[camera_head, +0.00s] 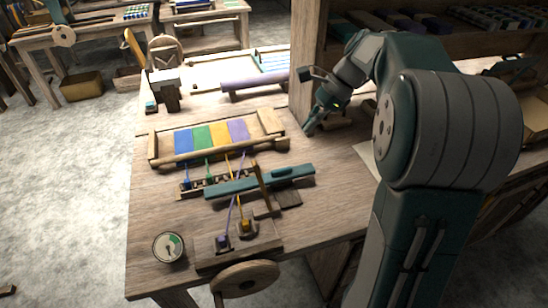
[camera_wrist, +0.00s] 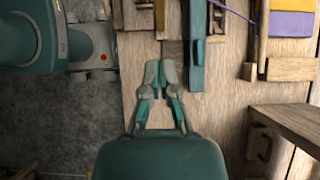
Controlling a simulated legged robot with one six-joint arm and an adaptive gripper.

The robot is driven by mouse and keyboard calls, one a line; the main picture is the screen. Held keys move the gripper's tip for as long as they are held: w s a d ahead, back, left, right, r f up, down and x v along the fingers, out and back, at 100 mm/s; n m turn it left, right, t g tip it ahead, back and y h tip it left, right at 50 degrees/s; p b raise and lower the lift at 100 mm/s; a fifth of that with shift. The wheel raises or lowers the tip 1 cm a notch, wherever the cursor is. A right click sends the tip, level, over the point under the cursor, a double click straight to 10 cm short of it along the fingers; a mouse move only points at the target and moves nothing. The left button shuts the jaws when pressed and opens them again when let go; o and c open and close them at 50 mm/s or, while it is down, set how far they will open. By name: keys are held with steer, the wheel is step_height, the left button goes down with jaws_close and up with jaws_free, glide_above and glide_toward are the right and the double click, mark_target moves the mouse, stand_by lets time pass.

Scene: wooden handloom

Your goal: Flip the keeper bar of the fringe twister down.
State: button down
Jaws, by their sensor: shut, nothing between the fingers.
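The fringe twister appears to be the assembly on the near half of the bench, with a row of small clips (camera_head: 205,184) and coloured yarns. A long teal bar (camera_head: 232,186) with a raised grip lies beside the clips. A thin brown wooden piece crosses it. I cannot tell for sure which piece is the keeper bar, or its angle. The teal bar also shows in the wrist view (camera_wrist: 197,45). My gripper (camera_head: 307,128) is above the bench's right part, beyond the teal bar's right end and apart from it. In the wrist view its fingers (camera_wrist: 160,68) are together and empty.
A striped cloth panel (camera_head: 212,136) in a wooden frame lies behind the clips. Purple and yellow weights (camera_head: 246,226) hang or rest on yarns near the front. A round dial (camera_head: 168,247) and a wooden wheel (camera_head: 245,278) are nearest. A wooden post (camera_head: 305,60) stands beside my arm.

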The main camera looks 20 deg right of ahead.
steer(key=a+r+x, duration=0.1)
steer(key=a+x, duration=0.1)
steer(key=x, duration=1.1)
steer(key=shift+a+r, duration=0.3)
steer(key=shift+r, duration=0.05)
steer(key=shift+w+a, duration=0.15)
steer(key=shift+a, duration=0.05)
